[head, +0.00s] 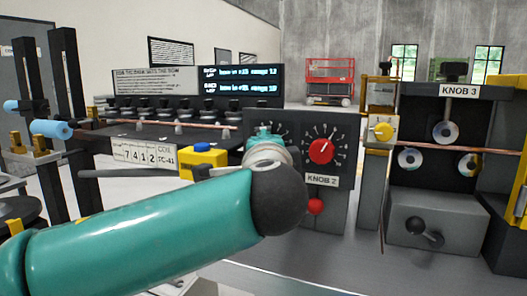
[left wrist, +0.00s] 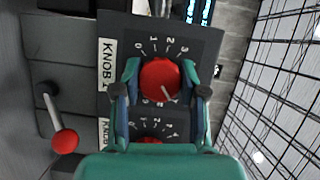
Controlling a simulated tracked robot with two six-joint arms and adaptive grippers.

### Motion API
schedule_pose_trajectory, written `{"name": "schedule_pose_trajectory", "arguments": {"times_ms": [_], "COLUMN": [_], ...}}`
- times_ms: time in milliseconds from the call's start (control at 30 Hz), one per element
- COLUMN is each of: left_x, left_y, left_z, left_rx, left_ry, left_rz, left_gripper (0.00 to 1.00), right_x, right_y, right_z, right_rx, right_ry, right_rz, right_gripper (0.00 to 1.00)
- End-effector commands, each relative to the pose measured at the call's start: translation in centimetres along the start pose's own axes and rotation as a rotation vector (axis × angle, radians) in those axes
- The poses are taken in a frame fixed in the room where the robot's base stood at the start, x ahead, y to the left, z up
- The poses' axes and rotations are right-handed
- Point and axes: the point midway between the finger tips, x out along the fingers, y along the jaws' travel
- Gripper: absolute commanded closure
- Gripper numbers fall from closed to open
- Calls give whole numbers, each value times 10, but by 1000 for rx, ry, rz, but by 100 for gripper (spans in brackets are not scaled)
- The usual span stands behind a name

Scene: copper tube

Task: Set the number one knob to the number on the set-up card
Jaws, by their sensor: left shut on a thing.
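In the left wrist view the red number one knob (left wrist: 157,78) sits on a dark dial with white numerals; 0 to 3 are legible beside it. Its label (left wrist: 107,65) reads KNOB 1. My left gripper (left wrist: 161,84) has one finger on each side of the knob and is shut on it. A white mark on the knob points to the lower right; I cannot read its number. In the head view my teal left arm hides this knob. A white card (head: 146,157) on the left reads 7 4 1 2 and COIL TC-41. My right gripper is not in view.
Knob 2 (head: 321,151), also red, is close on the right, with a red-balled lever (head: 315,207) below. A copper tube (head: 470,149) runs across. A yellow block with a blue button (head: 203,149) stands left of my wrist. A lever (left wrist: 64,141) shows in the wrist view.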

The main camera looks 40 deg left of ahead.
Motion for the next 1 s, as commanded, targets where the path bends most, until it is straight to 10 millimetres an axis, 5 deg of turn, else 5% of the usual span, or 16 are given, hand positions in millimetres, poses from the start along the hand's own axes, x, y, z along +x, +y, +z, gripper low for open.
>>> {"name": "schedule_pose_trajectory", "arguments": {"times_ms": [400, 433, 567, 1000], "left_x": [0, 0, 0, -6], "left_y": [6, 6, 5, 2], "left_z": [-2, -2, -2, -2], "left_rx": [14, 14, 13, 8], "left_ry": [3, 3, 3, 3], "left_rz": [9, 9, 7, 1], "left_gripper": [93, 57, 35, 33], "right_x": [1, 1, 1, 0], "right_y": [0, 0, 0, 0], "right_z": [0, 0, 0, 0], "right_rx": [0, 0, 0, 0], "right_ry": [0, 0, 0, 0], "right_rz": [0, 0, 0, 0], "right_gripper": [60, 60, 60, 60]}}
